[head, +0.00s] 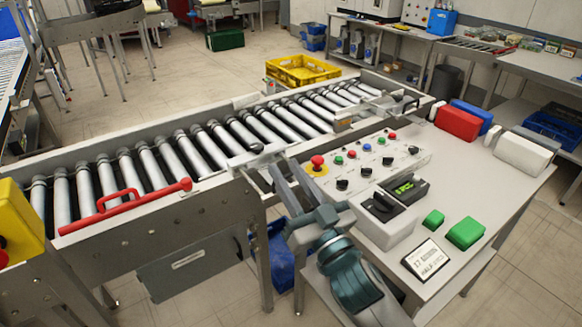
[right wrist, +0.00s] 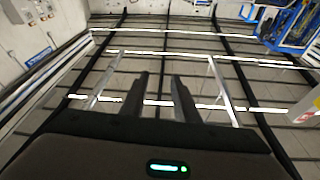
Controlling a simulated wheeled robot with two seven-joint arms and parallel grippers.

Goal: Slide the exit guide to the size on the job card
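The job card (head: 427,260) lies on the grey table at the right; its small print is hard to read, with a last line that seems to start "HALF". A metal plate with a dark knob (head: 257,149) sits on the conveyor's near edge, and metal brackets (head: 390,103) stand at the far right end. I cannot tell for certain which is the exit guide. My right gripper (head: 284,170) is beside the conveyor's near edge, close to that plate. In the right wrist view its two fingers (right wrist: 160,98) are apart with nothing between them. My left gripper is not in view.
The roller conveyor (head: 130,247) runs from lower left to upper right, with a red handle (head: 125,206) on its near rail. A control panel (head: 365,160) with buttons, green blocks (head: 466,233) and red, blue and white boxes (head: 458,122) occupy the table. A yellow crate (head: 302,72) stands behind.

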